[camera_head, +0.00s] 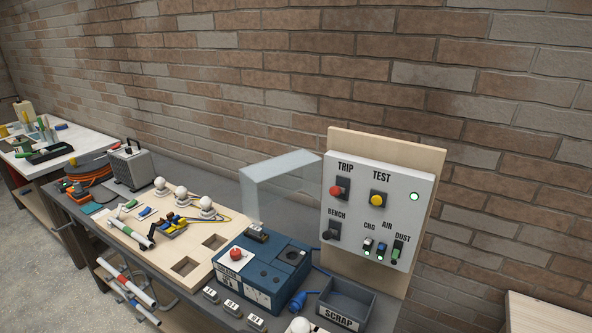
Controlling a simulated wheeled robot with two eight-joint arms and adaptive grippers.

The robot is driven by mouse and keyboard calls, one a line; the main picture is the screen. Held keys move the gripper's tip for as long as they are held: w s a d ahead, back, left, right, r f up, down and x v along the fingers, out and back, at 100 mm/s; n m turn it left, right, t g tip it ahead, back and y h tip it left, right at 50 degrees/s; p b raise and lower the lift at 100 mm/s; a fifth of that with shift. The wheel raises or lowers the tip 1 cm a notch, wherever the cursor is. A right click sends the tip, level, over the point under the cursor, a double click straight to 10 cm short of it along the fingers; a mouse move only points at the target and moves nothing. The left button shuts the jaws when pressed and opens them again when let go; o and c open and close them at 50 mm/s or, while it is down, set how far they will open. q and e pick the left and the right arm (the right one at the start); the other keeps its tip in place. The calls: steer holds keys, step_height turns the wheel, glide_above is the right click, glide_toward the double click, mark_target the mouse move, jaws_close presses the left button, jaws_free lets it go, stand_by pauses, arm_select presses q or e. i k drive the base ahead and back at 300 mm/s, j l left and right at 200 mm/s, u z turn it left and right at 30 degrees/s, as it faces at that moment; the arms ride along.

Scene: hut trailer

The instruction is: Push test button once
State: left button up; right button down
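The test button (377,203) is a yellow round button on a dark square base, under the word TEST. It sits on the upper middle of a light grey control panel (350,257), which is fixed to an upright wooden board (424,152). A red button (337,191) under the word TRIP is to its left. Nothing covers the yellow button. Neither of my grippers is in the head view.
A dark knob (329,235) marked BENCH and several small switches (381,250) are lower on the panel. A blue box (262,268) with a red button and a SCRAP bin (345,303) stand before it. A clear shield (277,187) stands left of the panel.

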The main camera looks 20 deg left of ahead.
mark_target(376, 200)
steer(key=j+z, duration=0.3)
steer(key=z, duration=0.15)
steer(key=j+z, duration=0.3)
steer(key=z, duration=0.2)
steer(key=k+j+z, duration=0.1)
steer(key=j, duration=0.35)
steer(key=k+j+z, duration=0.15)
steer(key=j, duration=0.3)
steer(key=k+j+z, duration=0.1)
steer(key=j, duration=0.35)
steer(key=k+j+z, duration=0.1)
steer(key=k+j, duration=0.15)
steer(key=j, duration=0.15)
steer(key=k+j+z, duration=0.15)
steer(key=j, duration=0.25)
steer(key=k+j, duration=0.15)
steer(key=j, duration=0.15)
steer(key=k+j, duration=0.2)
steer(key=j, duration=0.15)
steer(key=k+j, duration=0.15)
steer(key=j, duration=0.15)
